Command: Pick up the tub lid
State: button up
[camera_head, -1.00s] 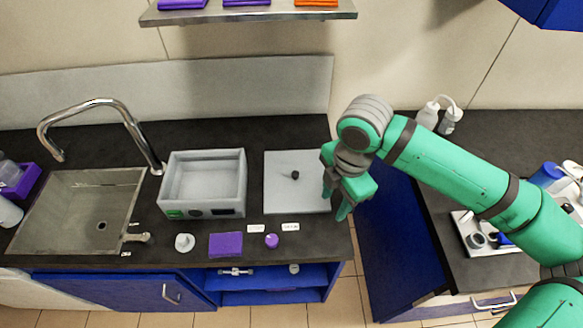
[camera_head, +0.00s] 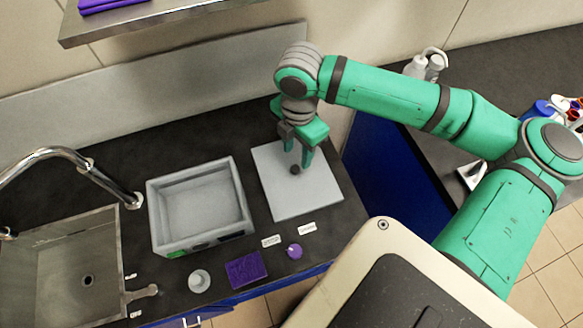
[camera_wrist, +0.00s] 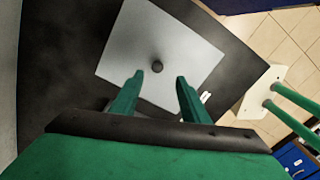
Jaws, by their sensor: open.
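The tub lid (camera_head: 292,198) is a flat light-grey square plate with a small dark knob (camera_head: 295,169) at its middle. It lies flat on the dark counter, to the right of the open tub. My gripper (camera_head: 298,160) is open and empty, above the lid, with its fingers pointing down near the knob in the head view. In the wrist view the lid (camera_wrist: 185,40) lies beyond my two parted green fingers (camera_wrist: 155,84). The knob (camera_wrist: 157,66) shows between and just past the fingertips, apart from them.
The open grey tub (camera_head: 160,215) stands left of the lid, with a sink (camera_head: 60,260) farther left. A purple block (camera_head: 244,269), a purple knob (camera_head: 293,251) and a pale cup (camera_head: 199,280) sit along the front edge. A wall shelf (camera_head: 150,22) hangs above.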

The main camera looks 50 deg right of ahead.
aim_at(296, 168)
jog(key=shift+w+f, duration=0.15)
jog(key=shift+f, duration=0.6)
jog(key=shift+w+f, duration=0.1)
jog(key=shift+f, duration=2.9)
grip_shut()
